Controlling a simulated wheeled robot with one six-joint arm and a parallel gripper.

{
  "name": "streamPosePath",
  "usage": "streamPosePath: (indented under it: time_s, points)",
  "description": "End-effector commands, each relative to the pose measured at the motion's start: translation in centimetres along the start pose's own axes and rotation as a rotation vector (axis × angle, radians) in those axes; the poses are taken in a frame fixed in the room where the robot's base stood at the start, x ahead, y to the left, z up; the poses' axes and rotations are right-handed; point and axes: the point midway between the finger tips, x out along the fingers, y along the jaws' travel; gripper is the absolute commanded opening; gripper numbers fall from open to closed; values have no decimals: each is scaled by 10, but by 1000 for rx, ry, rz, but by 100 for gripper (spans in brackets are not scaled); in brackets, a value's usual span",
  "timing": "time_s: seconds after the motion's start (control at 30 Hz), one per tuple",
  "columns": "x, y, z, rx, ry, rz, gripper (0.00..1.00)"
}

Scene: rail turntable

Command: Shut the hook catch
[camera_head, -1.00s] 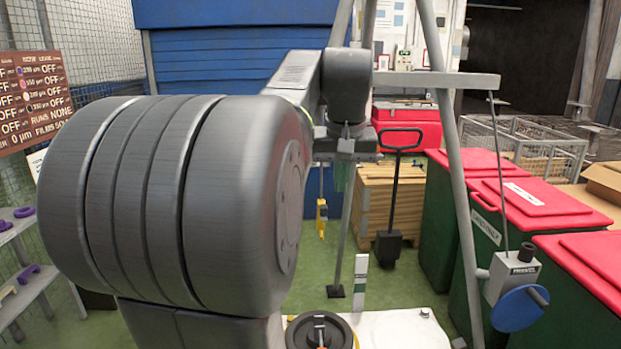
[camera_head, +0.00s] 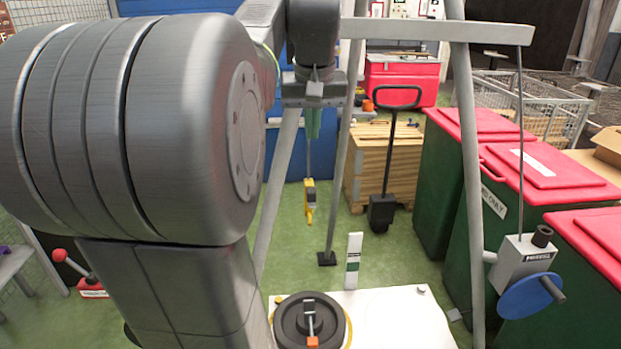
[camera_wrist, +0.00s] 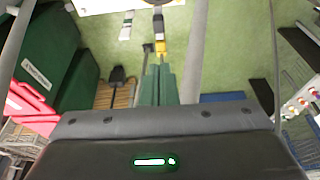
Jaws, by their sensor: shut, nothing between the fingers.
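The yellow hook block (camera_head: 310,197) hangs on a thin line in the middle of the head view, above the green floor. The hook is small at its lower end, and I cannot tell how its catch stands. My gripper (camera_head: 313,124) is in front of the line in the head view, with its green fingers pointing down, higher in the picture than the hook block. In the wrist view the fingers of my gripper (camera_wrist: 158,82) lie together and empty. The yellow hook block (camera_wrist: 162,46) shows just past the fingertips there, apparently apart from them.
Grey frame legs (camera_head: 467,170) stand around the hook. A winch with a blue wheel (camera_head: 527,294) is on the right leg. Green bins with red lids (camera_head: 535,170) line the right. A white turntable base (camera_head: 395,318) is in front, a wooden crate (camera_head: 375,165) behind.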

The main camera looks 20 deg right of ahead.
Motion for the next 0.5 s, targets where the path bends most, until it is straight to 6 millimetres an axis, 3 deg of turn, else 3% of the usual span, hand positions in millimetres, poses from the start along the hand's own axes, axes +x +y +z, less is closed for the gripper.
streamPosePath:
  time_s: [0.23, 0.5]
  points:
    - [21, 0, 1, 0, -4, -1, 0]
    - [78, 0, 1, 0, -5, -1, 0]
